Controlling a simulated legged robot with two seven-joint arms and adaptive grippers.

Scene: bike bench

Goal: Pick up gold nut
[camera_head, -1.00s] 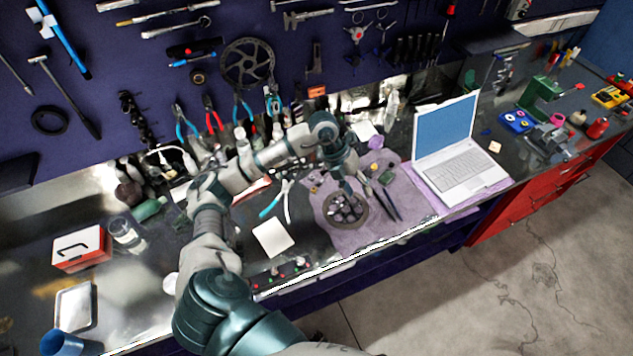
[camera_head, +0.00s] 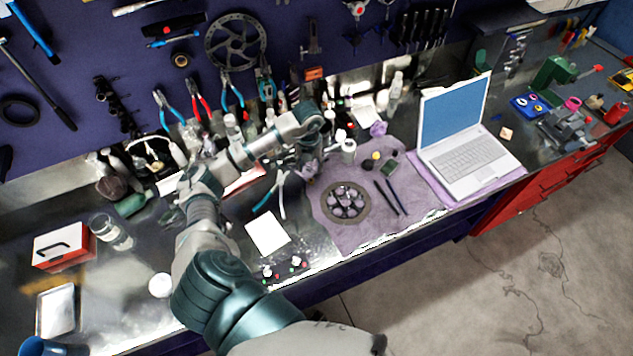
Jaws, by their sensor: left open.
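My left gripper (camera_head: 307,174) is small and partly blurred in the picture, low over the back left edge of the purple cloth (camera_head: 415,205). It is open, and I see nothing held in it. A round dark dish-like ring (camera_head: 329,213) with several pale and dark small pieces lies on the cloth, to the right of and nearer than the gripper. I cannot pick out a gold nut for certain; pieces this small do not show clearly. A small yellow-topped item (camera_head: 376,156) stands at the back of the cloth. My right gripper is not in view.
An open laptop (camera_head: 466,168) stands right of the cloth. Dark-handled pliers (camera_head: 391,197) lie beside the ring. Blue-handled pliers (camera_head: 270,195) and a white sheet (camera_head: 267,233) lie to the left. Bottles and tools crowd the back of the bench.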

